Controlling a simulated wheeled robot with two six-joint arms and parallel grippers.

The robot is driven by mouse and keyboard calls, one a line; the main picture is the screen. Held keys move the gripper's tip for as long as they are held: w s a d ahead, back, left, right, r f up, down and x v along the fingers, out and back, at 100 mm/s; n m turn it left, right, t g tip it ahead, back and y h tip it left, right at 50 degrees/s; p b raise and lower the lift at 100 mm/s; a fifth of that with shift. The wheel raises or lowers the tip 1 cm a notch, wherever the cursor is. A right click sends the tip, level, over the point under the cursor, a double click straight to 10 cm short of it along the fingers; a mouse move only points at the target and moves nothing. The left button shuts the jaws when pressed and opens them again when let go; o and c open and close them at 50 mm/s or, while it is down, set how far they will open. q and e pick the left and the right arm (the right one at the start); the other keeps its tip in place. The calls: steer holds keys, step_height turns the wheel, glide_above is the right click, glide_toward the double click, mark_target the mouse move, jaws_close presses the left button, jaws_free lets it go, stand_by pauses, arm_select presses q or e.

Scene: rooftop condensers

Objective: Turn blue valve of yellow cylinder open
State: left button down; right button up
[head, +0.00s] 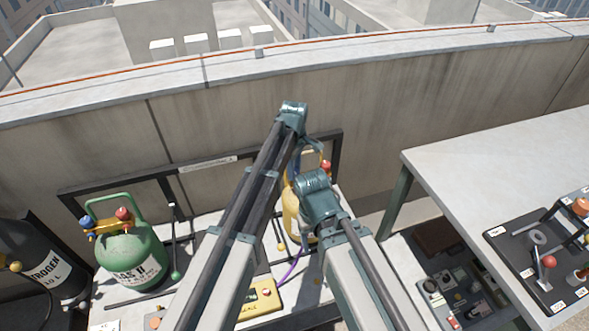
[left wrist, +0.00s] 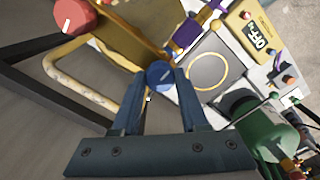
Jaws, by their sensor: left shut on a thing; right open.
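The yellow cylinder (head: 291,215) stands by the wall in the head view, largely hidden behind my arms. Its red knob (head: 326,165) shows at the right of its top; a red knob also shows in the left wrist view (left wrist: 75,15). The blue valve (left wrist: 160,74) is a round knob with a white mark in the left wrist view. My left gripper (left wrist: 160,88) is shut on it, one finger on each side. In the head view my left gripper (head: 293,160) is mostly hidden by its arm. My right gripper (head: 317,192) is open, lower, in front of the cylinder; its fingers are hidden.
A green cylinder (head: 130,255) with blue and red knobs stands left, beside a dark nitrogen cylinder (head: 45,265). A yellow box (head: 262,298) on the platform reads OFF in the left wrist view (left wrist: 258,38). A grey table (head: 480,165) stands right. A concrete wall (head: 230,115) closes the back.

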stand_by(0.4)
arm_select(q)
steer(key=shift+c, duration=2.1)
jaws_free()
steer(key=shift+r, duration=0.15)
step_height(320, 180, up, 14)
steer(key=p, duration=1.4)
steer(key=shift+f, duration=0.2)
steer(key=shift+f, duration=0.1)
